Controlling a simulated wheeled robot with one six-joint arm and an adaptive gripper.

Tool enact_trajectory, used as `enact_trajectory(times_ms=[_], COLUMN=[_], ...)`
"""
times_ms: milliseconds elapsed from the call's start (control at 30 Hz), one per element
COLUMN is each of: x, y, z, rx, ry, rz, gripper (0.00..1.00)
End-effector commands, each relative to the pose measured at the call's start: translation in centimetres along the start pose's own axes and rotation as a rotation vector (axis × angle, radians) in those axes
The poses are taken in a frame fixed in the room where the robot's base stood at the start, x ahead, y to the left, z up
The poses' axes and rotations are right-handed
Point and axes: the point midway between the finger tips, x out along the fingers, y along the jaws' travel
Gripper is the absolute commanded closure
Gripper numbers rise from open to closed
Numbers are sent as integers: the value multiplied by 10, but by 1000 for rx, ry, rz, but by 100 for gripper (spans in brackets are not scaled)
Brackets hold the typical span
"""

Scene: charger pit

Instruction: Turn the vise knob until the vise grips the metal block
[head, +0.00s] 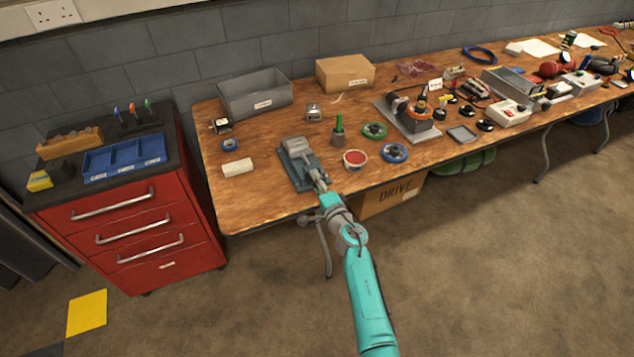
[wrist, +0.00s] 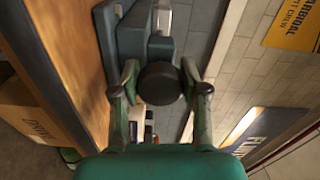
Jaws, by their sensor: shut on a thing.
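The grey-blue vise (head: 296,170) stands at the front edge of the wooden bench, its knob end facing me. In the wrist view the vise body (wrist: 133,40) fills the upper middle. The round black vise knob (wrist: 160,84) sits between the two fingers of my gripper (wrist: 160,76). My gripper is shut on the knob, one finger on each side. In the head view my gripper (head: 321,187) hides the knob. A paler grey piece shows at the top of the vise, but I cannot tell whether it is the metal block or a jaw, nor whether any gap remains.
A red can (head: 355,159), a green-handled tool in a holder (head: 339,132) and a blue ring (head: 394,153) stand right of the vise. A white block (head: 237,167) lies left. A red drawer cabinet (head: 130,235) stands beside the bench. The floor in front is clear.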

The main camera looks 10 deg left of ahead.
Motion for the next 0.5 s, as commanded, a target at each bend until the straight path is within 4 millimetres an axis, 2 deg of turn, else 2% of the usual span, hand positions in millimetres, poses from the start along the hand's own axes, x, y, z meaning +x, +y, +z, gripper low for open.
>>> enact_trajectory(times_ms=[500], x=[-1], y=[2], z=[0], rx=[90], ry=[0], rz=[3], gripper=[90])
